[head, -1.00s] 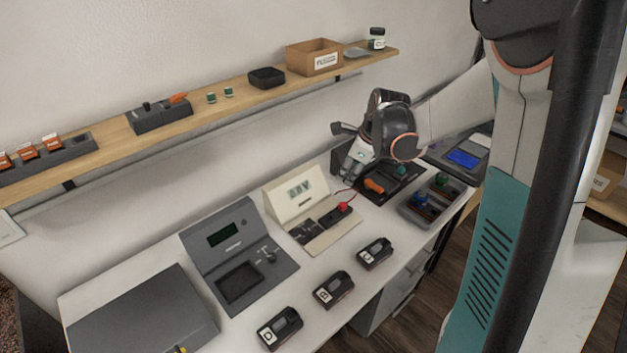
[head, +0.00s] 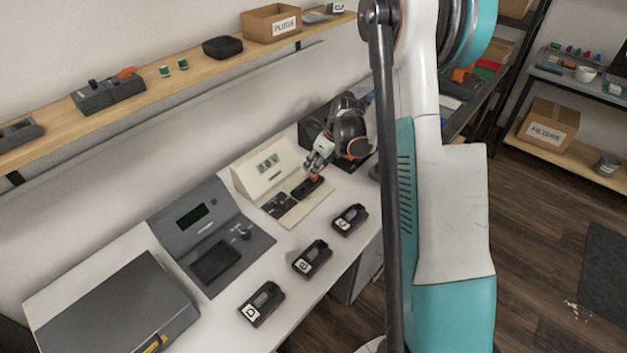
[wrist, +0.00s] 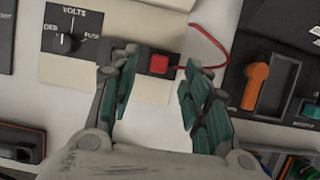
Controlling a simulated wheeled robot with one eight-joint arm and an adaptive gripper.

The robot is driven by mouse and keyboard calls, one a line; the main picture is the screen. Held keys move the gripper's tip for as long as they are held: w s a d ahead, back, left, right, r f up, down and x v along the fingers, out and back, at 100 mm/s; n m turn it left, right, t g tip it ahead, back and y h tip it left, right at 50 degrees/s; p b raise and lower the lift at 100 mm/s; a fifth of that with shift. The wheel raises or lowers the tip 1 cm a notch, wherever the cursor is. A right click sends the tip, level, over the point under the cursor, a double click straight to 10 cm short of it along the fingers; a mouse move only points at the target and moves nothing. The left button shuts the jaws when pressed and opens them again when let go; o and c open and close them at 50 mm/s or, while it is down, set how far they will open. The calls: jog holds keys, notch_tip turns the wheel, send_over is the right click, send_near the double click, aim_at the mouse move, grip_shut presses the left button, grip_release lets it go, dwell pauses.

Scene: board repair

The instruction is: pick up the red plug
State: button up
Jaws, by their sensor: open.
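The red plug (wrist: 159,64) is a small red block on a dark strip at the edge of the cream meter (wrist: 85,50), with a red wire running from it to the right. In the wrist view it lies ahead of my open gripper (wrist: 160,75), between the lines of the two teal-padded fingers. In the head view my gripper (head: 316,165) is over the right side of the cream meter, and the red plug (head: 314,179) shows just under the fingertips. The fingers hold nothing. Whether they touch the plug cannot be told.
A dark station with an orange handle (wrist: 255,85) stands right of the gripper. A grey console (head: 205,230) stands left of the meter. Several black lettered modules, one here (head: 312,258), line the table front. A shelf (head: 140,105) runs along the wall above.

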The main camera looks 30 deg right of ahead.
jog(key=shift+s+b+x, duration=0.1)
jog(key=shift+b+x, duration=0.55)
jog(key=shift+x, duration=0.75)
jog(key=shift+s+b+x, duration=0.15)
jog(key=shift+b+x, duration=0.45)
jog(key=shift+x, duration=0.75)
jog(key=shift+d+f, duration=0.1)
jog(key=c, duration=1)
